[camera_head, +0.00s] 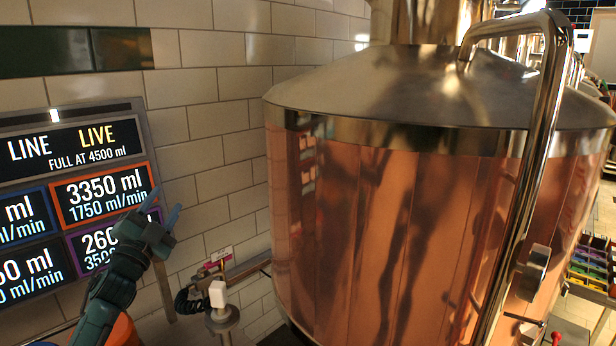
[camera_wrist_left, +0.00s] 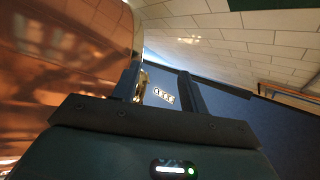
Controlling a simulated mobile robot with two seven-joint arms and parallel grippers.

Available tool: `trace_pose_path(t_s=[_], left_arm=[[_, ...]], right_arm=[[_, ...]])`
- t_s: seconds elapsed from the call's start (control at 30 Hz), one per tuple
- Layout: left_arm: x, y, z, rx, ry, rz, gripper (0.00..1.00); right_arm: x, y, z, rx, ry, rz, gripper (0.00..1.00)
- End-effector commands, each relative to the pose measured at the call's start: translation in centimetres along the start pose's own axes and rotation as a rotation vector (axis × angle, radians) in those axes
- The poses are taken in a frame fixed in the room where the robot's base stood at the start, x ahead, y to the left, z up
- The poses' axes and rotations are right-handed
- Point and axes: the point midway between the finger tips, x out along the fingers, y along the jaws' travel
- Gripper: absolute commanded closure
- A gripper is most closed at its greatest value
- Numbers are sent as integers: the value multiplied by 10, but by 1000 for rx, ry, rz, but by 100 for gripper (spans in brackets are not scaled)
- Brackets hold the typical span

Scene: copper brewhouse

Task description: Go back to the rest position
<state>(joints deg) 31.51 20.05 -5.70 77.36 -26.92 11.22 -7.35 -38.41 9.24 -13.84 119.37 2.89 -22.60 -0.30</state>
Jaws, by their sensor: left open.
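My left gripper (camera_head: 167,206) is raised in front of the right edge of the display panel (camera_head: 88,183), which carries lit volume and flow readings. Its two fingers are apart with nothing between them. In the left wrist view the open fingers (camera_wrist_left: 160,78) point toward a dark blue surface with a small white-marked label (camera_wrist_left: 163,96) beyond them. The right gripper is in neither view.
A large copper vessel (camera_head: 400,225) with a steel lid and a curved pipe (camera_head: 535,140) fills the middle and right. A white-handled fitting (camera_head: 218,296) stands below the gripper, by a black hose. A rack of coloured items (camera_head: 588,270) is at far right. White tiled wall (camera_head: 215,85) lies behind.

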Motion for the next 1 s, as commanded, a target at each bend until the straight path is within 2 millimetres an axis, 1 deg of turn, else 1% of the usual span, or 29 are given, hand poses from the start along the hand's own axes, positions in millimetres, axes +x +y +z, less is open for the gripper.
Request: trace_pose_path(t_s=[0.03,0.13,0.23,0.37,0.4,0.47,0.5,0.57,0.67,0.7,0.77,0.8,0.87,0.9,0.97,1.0], left_arm=[[-1,1,18,-98,-95,0,56],[-7,10,49,-277,-266,13,56],[-16,24,72,-435,-413,40,56],[-32,48,93,-624,-587,92,56],[-46,67,92,-628,-598,119,56],[-64,88,87,-631,-603,151,56],[-77,102,84,-635,-609,172,56],[-96,121,80,-642,-618,204,56],[-136,156,69,-661,-639,264,56],[-154,170,63,-671,-649,291,56],[-185,192,52,-690,-667,335,56],[-208,207,43,-705,-679,365,56],[-246,227,27,-733,-701,411,56],[-272,239,15,-753,-718,443,56],[-309,253,-4,-787,-743,486,56],[-334,260,-17,-809,-761,512,56]], right_arm=[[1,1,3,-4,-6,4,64],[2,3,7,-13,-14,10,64],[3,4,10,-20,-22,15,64],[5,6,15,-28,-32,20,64],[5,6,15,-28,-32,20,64],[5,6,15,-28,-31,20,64],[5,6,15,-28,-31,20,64],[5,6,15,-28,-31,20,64],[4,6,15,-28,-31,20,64],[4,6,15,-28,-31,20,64],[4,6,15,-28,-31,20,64],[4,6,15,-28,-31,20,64],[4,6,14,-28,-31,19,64],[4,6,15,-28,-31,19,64],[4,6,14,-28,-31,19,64],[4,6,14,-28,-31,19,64]])
